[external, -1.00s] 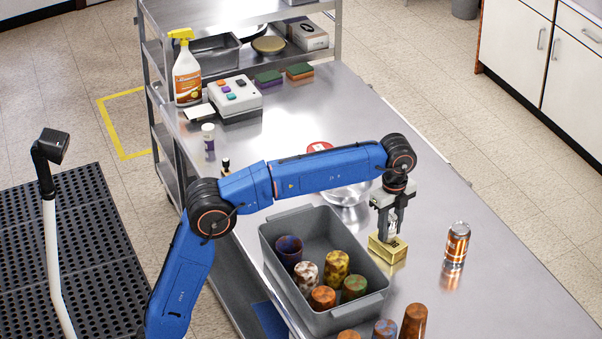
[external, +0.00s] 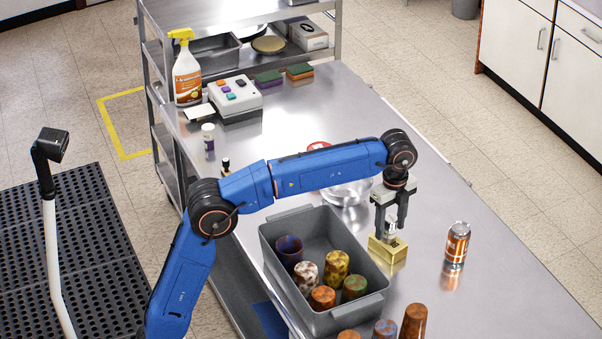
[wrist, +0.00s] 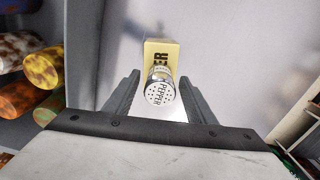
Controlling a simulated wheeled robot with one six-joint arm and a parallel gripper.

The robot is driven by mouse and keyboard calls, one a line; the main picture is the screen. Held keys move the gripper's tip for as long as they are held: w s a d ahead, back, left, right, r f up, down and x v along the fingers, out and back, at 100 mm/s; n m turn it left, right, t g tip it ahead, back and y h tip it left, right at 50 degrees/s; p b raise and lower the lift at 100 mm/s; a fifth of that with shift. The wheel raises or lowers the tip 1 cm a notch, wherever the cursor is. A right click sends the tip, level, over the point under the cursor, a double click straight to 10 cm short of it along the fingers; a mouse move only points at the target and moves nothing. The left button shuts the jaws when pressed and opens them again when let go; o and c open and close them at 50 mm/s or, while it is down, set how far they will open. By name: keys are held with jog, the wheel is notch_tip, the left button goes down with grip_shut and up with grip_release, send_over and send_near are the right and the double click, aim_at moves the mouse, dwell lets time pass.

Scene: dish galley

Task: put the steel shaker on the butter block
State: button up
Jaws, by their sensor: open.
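The steel shaker (external: 391,229), with a perforated top marked PEPPER, stands upright on the butter block (external: 387,251), a yellow-gold block on the steel counter. In the wrist view the shaker (wrist: 158,92) shows between the fingers, over the near part of the block (wrist: 160,52). My gripper (external: 390,228) is open around the shaker, with a gap on each side in the wrist view (wrist: 155,100). The shaker's lower part is partly hidden in the external view.
A grey bin (external: 267,243) with several speckled cups stands left of the block. A steel bowl (external: 346,192) is behind it, close to my arm. More cups (external: 413,322) stand in front. The counter between block and can is clear.

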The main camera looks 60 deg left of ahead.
notch_tip(320, 180, up, 10)
jog(key=shift+r, duration=0.3)
dwell(0.6)
